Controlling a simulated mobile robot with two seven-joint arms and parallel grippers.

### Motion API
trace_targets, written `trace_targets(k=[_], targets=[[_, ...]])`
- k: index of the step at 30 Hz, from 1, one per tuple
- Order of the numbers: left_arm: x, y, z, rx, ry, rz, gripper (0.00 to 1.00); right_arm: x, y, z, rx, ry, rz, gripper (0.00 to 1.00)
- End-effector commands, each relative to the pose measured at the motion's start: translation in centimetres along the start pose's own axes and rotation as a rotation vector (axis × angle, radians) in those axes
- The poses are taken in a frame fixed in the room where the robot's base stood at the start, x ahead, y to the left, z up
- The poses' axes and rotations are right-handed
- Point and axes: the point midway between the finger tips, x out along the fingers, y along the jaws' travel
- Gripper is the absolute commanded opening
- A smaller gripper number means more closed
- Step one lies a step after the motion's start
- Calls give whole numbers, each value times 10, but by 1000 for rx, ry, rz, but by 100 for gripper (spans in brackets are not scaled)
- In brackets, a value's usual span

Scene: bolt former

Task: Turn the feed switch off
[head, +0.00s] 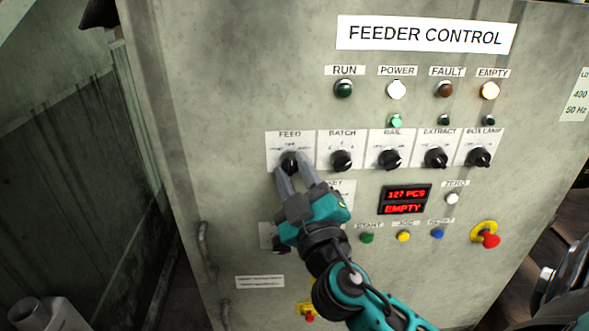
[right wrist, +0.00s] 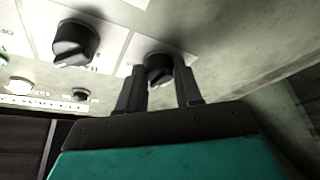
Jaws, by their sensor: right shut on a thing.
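The feed switch (head: 290,162) is a round black knob under the FEED label, at the left end of a row of knobs on the feeder control panel (head: 230,120). My right gripper (head: 292,165) has its two fingers around this knob and is shut on it. In the right wrist view the feed switch (right wrist: 158,68) sits between the fingertips (right wrist: 160,75). The fingers partly cover the knob, so I cannot tell which mark its pointer faces. My left gripper is not in view.
The batch knob (head: 341,160) is close by on the right, with several more knobs along the row. Below are a red display (head: 404,199) reading EMPTY, coloured push buttons and a red emergency stop (head: 490,240). A handle (head: 207,250) sticks out at the lower left.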

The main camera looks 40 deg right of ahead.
Motion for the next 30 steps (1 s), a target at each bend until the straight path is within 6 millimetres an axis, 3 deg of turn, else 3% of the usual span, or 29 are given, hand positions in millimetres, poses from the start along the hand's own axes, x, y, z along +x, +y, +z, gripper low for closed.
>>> trace_targets(k=[22,23,30], targets=[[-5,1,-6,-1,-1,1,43,1,3,-2,-91,4,-31,4],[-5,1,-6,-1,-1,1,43,1,3,-2,-91,4,-31,37],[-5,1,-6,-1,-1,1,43,1,2,-1,-90,2,-34,60]])
